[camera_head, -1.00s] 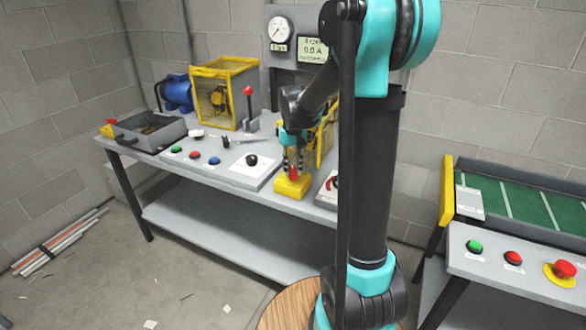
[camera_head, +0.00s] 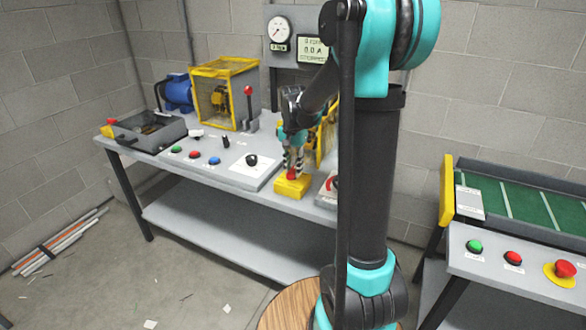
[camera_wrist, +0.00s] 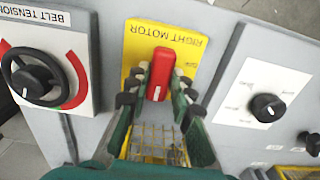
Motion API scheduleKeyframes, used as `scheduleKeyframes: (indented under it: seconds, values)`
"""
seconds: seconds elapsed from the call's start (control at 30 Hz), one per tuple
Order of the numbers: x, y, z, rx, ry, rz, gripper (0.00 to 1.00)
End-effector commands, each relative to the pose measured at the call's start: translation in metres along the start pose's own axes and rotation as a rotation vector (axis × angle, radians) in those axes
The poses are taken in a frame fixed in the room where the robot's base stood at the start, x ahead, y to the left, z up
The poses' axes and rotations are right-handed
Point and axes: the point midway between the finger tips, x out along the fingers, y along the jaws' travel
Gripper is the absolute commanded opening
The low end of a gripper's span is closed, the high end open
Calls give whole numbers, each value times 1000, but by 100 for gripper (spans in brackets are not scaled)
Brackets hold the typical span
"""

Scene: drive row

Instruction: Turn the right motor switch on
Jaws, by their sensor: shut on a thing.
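The right motor switch (camera_wrist: 162,60) is a red rotary handle with a white mark on its near end. It sits on a yellow plate (camera_wrist: 191,55) whose label reads RIGHT MOTOR, upside down in the wrist view. My gripper (camera_wrist: 160,80) has one finger on each side of the handle and is shut on it. In the head view my gripper (camera_head: 292,170) points down over the yellow box (camera_head: 292,190) at the bench's front edge. The fingers partly hide the red handle there.
A belt tension knob (camera_wrist: 36,80) and a white panel with a black knob (camera_wrist: 267,108) flank the switch. Behind it a yellow mesh guard (camera_wrist: 150,142) stands close. A red-topped lever (camera_head: 248,92) and a wall display (camera_head: 312,49) are at the back.

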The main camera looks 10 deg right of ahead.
Motion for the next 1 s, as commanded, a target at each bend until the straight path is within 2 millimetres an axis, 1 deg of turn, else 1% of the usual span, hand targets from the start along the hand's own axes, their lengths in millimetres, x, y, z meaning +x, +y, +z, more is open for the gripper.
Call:
scheduleKeyframes:
  seconds: [0.37, 0.4, 0.5, 0.57, 0.87, 1.0]
  values:
    - [0, 0, -1, 6, 1, -1, 0]
    - [0, 0, -1, 6, 1, -1, 25]
    - [0, 0, 0, 5, 1, -1, 37]
    - [0, 0, 0, 5, 1, 0, 43]
    - [-1, 0, 0, 4, 0, 0, 43]
    - [-12, 0, 0, 4, 0, 0, 43]
